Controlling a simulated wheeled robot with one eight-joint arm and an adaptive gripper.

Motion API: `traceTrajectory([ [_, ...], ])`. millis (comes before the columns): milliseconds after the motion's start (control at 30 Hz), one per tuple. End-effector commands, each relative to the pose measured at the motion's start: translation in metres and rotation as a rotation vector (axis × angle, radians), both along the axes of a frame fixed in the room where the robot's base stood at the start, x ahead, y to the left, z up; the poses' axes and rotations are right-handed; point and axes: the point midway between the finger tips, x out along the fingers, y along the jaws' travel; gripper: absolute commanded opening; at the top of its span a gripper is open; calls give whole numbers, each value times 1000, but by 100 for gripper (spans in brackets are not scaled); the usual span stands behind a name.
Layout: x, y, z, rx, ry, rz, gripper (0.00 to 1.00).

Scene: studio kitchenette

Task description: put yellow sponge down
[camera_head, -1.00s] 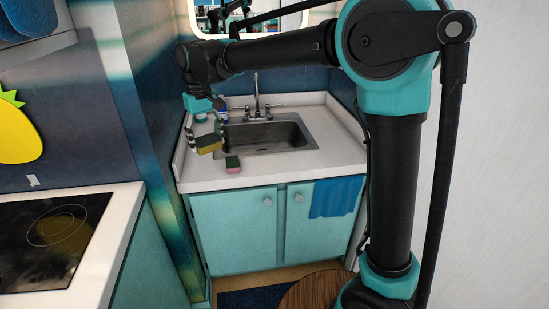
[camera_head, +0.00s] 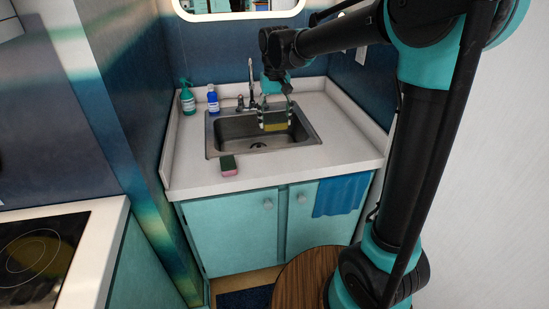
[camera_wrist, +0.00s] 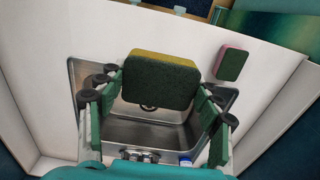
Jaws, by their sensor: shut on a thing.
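The yellow sponge (camera_head: 275,127), with a dark green scouring side, is held by my gripper (camera_head: 274,117) over the sink (camera_head: 222,140). In the wrist view the sponge (camera_wrist: 158,82) sits between the fingers of my gripper (camera_wrist: 159,86), its green face toward the camera and a yellow strip along its top edge. The gripper is shut on it. The sink basin (camera_wrist: 125,133) lies behind and below the sponge in that view. I cannot tell how high the sponge is above the basin.
A pink and green sponge (camera_head: 229,166) lies on the white counter (camera_head: 190,178) in front of the sink. A green spray bottle (camera_head: 187,100) and a blue bottle (camera_head: 213,100) stand at the back left. The faucet (camera_head: 251,85) rises behind the sink. The counter's front left is clear.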

Motion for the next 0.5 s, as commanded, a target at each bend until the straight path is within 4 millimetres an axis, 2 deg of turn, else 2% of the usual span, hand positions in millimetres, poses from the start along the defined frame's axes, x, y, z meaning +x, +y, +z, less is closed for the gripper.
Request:
traceTrajectory([
  [33,0,0,-13,0,0,0,29],
  [300,0,0,-79,0,0,1,29],
  [500,0,1,-112,0,0,1,29],
])
